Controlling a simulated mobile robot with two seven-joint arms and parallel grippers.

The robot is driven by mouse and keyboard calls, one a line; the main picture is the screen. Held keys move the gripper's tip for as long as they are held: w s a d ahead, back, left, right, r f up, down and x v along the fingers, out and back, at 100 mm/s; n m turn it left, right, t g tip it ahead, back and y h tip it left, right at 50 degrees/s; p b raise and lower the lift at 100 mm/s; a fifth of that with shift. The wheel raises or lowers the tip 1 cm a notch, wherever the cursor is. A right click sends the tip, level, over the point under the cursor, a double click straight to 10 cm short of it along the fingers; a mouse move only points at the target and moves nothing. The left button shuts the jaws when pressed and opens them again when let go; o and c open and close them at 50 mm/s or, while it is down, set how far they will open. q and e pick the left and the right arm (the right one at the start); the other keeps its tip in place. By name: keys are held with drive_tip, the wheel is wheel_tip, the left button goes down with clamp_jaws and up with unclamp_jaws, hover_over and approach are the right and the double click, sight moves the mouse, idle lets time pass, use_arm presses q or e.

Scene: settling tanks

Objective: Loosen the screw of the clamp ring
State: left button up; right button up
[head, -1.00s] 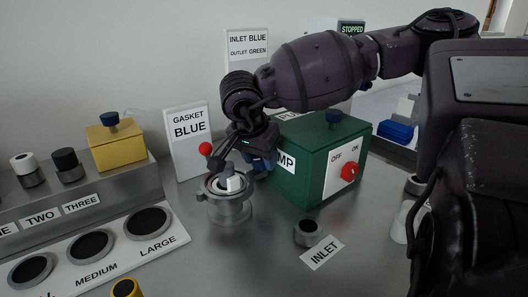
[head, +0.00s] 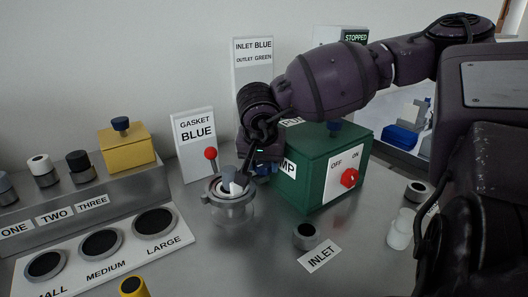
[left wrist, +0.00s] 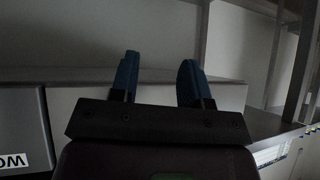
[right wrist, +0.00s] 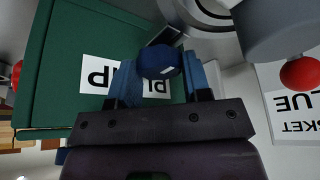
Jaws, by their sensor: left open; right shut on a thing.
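The clamp ring (head: 212,198) sits around the top of a grey metal pipe fitting (head: 232,212) on the bench, left of the green pump box. A lever with a red ball (head: 210,153) rises beside it and also shows in the right wrist view (right wrist: 301,72). My right gripper (head: 258,168) is beside the ring, on the pump-box side. In the right wrist view, its blue fingers are shut on a dark blue screw knob (right wrist: 158,60). In the head view the knob is hidden by the gripper. My left gripper (left wrist: 160,78) is open and empty, facing a shelf.
The green pump box (head: 312,170) with a red switch (head: 349,178) stands close right of my right gripper. A gasket sign (head: 194,145) stands behind the fitting. A gasket rack (head: 120,262) lies at the left. A short inlet port (head: 304,236) stands in front.

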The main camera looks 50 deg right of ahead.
drive_tip(key=o, duration=0.6)
drive_tip(key=shift+o, duration=0.2)
drive_tip(key=p+v, duration=0.1)
drive_tip(key=v, duration=0.9)
drive_tip(key=shift+a+r, duration=0.25)
drive_tip(key=shift+r, duration=0.1)
drive_tip(key=shift+s, duration=0.2)
